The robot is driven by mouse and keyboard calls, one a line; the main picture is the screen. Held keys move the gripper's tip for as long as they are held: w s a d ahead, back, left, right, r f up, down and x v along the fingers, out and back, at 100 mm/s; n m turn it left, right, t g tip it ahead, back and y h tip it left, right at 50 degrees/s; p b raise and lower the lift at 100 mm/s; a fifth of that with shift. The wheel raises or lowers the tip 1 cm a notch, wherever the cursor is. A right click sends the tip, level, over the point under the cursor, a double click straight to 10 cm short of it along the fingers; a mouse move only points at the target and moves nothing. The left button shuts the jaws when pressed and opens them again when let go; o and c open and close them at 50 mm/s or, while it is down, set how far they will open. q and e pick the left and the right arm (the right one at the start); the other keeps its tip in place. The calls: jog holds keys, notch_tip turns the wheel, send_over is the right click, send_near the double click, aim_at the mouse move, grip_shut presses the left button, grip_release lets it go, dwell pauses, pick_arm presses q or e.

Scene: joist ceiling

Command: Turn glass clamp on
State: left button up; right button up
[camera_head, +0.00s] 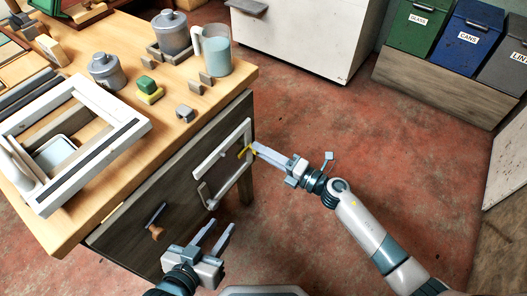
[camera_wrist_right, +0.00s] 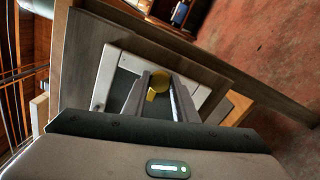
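A white rectangular frame (camera_head: 226,165), likely the glass clamp, is fixed upright on the side of the wooden bench. A yellow lever (camera_head: 246,151) sits at its right upright. My right gripper (camera_head: 257,150) reaches in from the right, its fingertips at the lever. In the right wrist view the yellow piece (camera_wrist_right: 158,82) shows between the tips of my right fingers (camera_wrist_right: 161,85), which stand apart. Whether they touch it is unclear. My left gripper (camera_head: 219,230) is open and empty, low in front of the bench drawer.
The bench top (camera_head: 150,125) holds a larger white frame (camera_head: 95,165), grey canisters (camera_head: 104,70), a jug (camera_head: 216,55) and small blocks. A dark drawer handle (camera_head: 155,214) sticks out near my left gripper.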

jog(key=o, duration=0.4)
pick_arm(q)
jog(key=shift+w+d+r+t, duration=0.25)
jog(key=shift+r+t, duration=0.05)
jog(key=shift+r, duration=0.25)
pick_arm(e)
jog(key=v, duration=1.7)
jog(key=shift+s, duration=0.15)
pick_arm(q)
jog(key=shift+s+f, duration=0.1)
jog(key=shift+f, duration=0.1)
pick_arm(e)
jog(key=shift+d, duration=0.1)
